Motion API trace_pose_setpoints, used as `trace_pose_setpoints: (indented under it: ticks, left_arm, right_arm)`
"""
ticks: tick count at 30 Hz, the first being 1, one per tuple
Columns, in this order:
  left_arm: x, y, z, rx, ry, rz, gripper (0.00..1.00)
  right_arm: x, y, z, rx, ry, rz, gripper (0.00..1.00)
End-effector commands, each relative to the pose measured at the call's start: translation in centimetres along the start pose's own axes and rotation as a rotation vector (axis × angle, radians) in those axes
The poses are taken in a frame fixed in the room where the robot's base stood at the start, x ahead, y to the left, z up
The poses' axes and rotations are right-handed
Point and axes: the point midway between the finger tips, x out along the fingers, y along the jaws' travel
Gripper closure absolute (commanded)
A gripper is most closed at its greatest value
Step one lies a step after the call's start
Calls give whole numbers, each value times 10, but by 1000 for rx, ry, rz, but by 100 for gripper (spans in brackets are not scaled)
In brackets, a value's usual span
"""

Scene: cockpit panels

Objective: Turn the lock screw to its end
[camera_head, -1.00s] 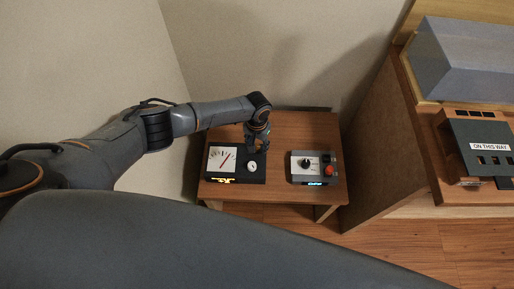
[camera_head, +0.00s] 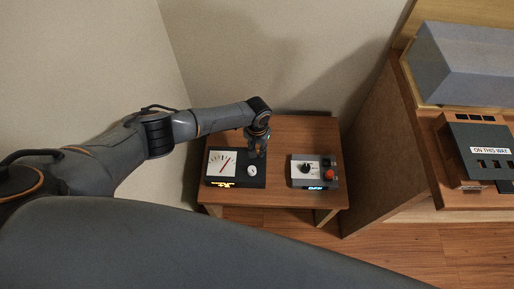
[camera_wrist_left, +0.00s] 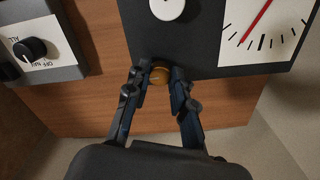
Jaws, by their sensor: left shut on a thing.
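The lock screw, a round brass-coloured knob (camera_wrist_left: 160,74), sits at the edge of the dark meter box (camera_head: 236,181) on the small wooden table. My left gripper (camera_wrist_left: 158,77) has a finger on each side of the knob and is shut on it. In the head view my left gripper (camera_head: 257,154) reaches down at the far right corner of the box, and the knob is too small and hidden to make out there. The box carries a white dial (camera_head: 222,163) with a red needle and a round white knob (camera_head: 252,170). My right gripper is out of view.
A second grey box (camera_head: 314,171) with a black knob and a red button stands to the right on the wooden table (camera_head: 278,190), with a bare gap between the boxes. A larger cabinet with a panel marked "ON THIS WAY" (camera_head: 490,150) stands at the far right.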

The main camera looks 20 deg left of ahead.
Motion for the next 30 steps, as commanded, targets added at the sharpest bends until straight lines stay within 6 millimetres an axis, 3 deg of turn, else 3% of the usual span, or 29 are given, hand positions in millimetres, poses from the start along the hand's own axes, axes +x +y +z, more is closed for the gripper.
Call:
trace_pose_setpoints:
  ticks: [8, 30]
  left_arm:
    - [-2, 1, 1, -162, -3, 1, 100]
    - [-1, 2, 1, -856, -4, 0, 100]
  right_arm:
    - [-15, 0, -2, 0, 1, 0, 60]
    - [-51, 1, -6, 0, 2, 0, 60]
